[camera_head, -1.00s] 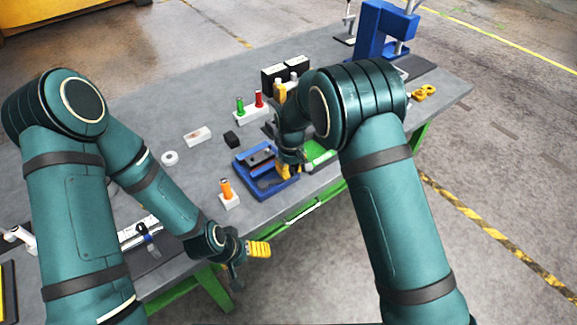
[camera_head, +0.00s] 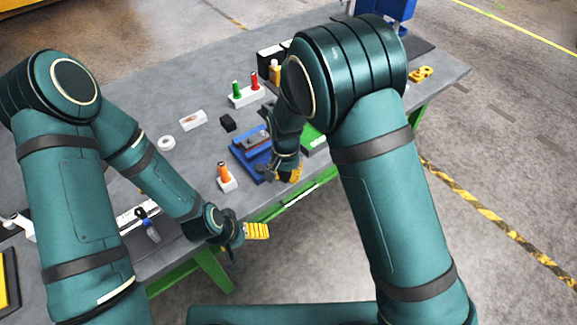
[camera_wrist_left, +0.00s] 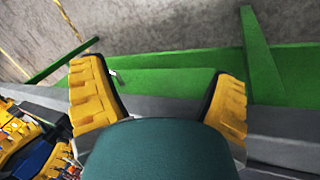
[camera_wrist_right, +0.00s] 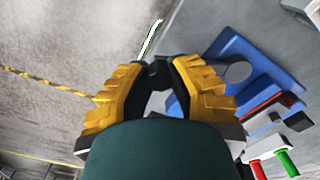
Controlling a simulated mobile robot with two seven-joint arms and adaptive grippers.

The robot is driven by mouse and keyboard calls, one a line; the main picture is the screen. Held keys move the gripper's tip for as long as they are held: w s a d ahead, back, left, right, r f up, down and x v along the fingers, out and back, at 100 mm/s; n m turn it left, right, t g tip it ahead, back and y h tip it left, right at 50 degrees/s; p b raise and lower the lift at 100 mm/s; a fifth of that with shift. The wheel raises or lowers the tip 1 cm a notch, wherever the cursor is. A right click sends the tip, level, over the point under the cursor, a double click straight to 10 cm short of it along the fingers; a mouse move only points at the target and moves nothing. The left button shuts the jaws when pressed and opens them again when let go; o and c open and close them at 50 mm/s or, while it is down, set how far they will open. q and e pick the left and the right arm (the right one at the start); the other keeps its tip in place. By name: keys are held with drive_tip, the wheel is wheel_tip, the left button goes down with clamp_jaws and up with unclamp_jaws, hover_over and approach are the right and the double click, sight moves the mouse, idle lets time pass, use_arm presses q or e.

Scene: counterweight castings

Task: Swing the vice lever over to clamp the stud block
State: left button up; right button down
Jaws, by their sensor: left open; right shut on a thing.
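The blue vice (camera_head: 240,146) sits near the table's front edge, with a grey piece between its jaws that may be the stud block (camera_head: 258,141). My right gripper (camera_head: 290,173) is at the vice's front right corner, low by the table edge. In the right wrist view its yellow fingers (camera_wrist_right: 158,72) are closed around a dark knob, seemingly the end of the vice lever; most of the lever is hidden. The blue vice base (camera_wrist_right: 235,50) shows just beyond the fingers. My left gripper (camera_head: 256,231) is open and empty, in front of the table edge; its fingers stand apart in the left wrist view (camera_wrist_left: 160,85).
An orange pin in a white block (camera_head: 226,178) stands left of the vice. Behind are a black cube (camera_head: 228,123), a white rack with green and red pins (camera_head: 246,97), a white ring (camera_head: 167,142) and a white block (camera_head: 193,120). A green tray (camera_head: 314,140) lies right of the vice.

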drive_tip(key=shift+s+a+m, duration=0.55)
drive_tip(key=shift+s+m, duration=0.25)
drive_tip(key=shift+m, duration=0.4)
drive_tip(key=c, duration=0.8)
unclamp_jaws()
drive_tip(key=shift+a, duration=0.1)
wheel_tip(320, 180, up, 12)
drive_tip(key=shift+s+f+p, duration=0.1)
drive_tip(key=shift+p, duration=0.2)
